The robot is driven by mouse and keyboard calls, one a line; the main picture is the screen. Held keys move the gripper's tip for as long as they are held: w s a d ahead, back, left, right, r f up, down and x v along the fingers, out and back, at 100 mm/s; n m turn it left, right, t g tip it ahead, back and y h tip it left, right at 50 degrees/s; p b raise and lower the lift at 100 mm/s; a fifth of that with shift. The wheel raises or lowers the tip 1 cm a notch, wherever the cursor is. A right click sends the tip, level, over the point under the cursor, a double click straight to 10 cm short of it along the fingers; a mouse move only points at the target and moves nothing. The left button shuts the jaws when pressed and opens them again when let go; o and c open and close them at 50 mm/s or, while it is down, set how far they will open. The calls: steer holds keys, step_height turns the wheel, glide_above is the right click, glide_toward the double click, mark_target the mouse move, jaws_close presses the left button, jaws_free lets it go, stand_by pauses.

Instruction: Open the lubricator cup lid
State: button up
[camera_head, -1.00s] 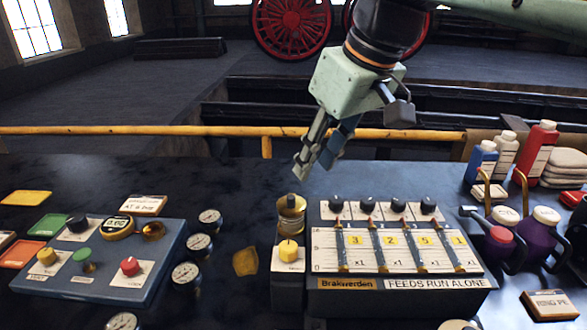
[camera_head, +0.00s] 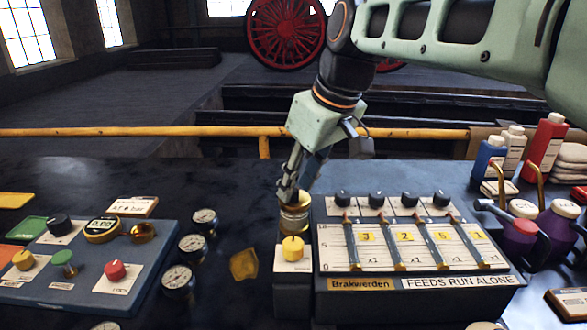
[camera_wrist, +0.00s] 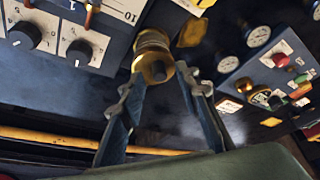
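The lubricator cup (camera_head: 294,217) is a small brass cup behind the yellow knob, at the left end of the lubricator box. Its brass lid (camera_wrist: 154,67) with a dark knob on top shows in the wrist view and looks closed. My gripper (camera_head: 288,192) is right above the cup, pointing down at it. In the wrist view my gripper (camera_wrist: 160,88) has its fingers apart on either side of the lid and its knob. Whether the fingers touch the lid I cannot tell. In the head view the fingers partly hide the lid.
The lubricator box (camera_head: 420,283) with several dark knobs and glass gauges stands right of the cup. A blue control panel (camera_head: 75,270) and pressure gauges (camera_head: 177,280) lie to the left. Bottles (camera_head: 545,150) and oil cans (camera_head: 520,235) stand at the right. A yellow rail (camera_head: 200,131) runs behind the table.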

steer(key=shift+w+a+f, duration=0.1)
steer(key=shift+f, duration=0.3)
steer(key=shift+c, duration=0.2)
jaws_close()
